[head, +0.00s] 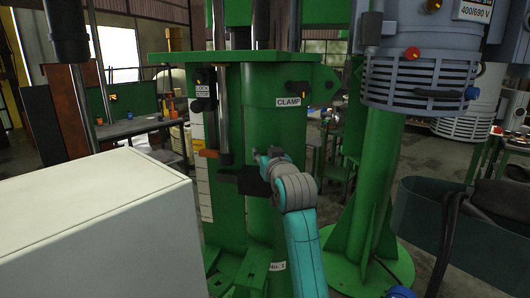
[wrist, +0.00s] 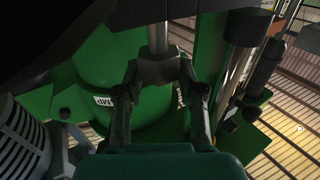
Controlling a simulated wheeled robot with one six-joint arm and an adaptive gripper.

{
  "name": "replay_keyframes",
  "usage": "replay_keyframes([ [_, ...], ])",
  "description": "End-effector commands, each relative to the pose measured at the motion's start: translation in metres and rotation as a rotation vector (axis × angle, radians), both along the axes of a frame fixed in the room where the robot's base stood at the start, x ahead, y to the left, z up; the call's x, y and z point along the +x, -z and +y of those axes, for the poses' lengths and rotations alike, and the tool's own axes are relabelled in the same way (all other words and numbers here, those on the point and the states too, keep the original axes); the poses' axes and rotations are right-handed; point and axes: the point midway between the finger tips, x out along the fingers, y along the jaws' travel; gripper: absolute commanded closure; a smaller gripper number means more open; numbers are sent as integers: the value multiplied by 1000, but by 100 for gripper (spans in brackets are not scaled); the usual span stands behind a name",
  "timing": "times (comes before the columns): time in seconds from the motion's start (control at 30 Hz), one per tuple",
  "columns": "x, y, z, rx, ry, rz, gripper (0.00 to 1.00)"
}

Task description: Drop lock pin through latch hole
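A green machine stand (head: 270,165) with a CLAMP label fills the middle of the head view. A bright metal rod (head: 222,110) runs down its front, past a black LOCK STOP part (head: 203,88). My gripper (head: 232,178) is at the rod's lower end, below an orange piece (head: 208,153). In the wrist view, my gripper's fingers (wrist: 158,70) come together at a grey block-like shape, and the metal rod (wrist: 158,38) rises from it. I cannot tell whether this rod is the lock pin. I cannot make out the latch hole.
A pale box (head: 95,235) blocks the lower left of the head view. A grey ribbed motor (head: 418,78) stands at the right on a green column. A dark cylinder (wrist: 248,27) and black parts stand close to the right of my gripper in the wrist view.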

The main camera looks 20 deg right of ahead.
Motion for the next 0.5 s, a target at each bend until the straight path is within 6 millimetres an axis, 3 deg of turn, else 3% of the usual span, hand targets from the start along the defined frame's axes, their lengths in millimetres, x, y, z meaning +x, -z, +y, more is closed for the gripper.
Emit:
replay_keyframes([
  [0.03, 0, 0, 0, -1, 1, 1, 44],
  [0.07, 0, 0, 0, -1, 1, 1, 37],
  [0.5, -8, 1, -1, -1, 1, 1, 37],
])
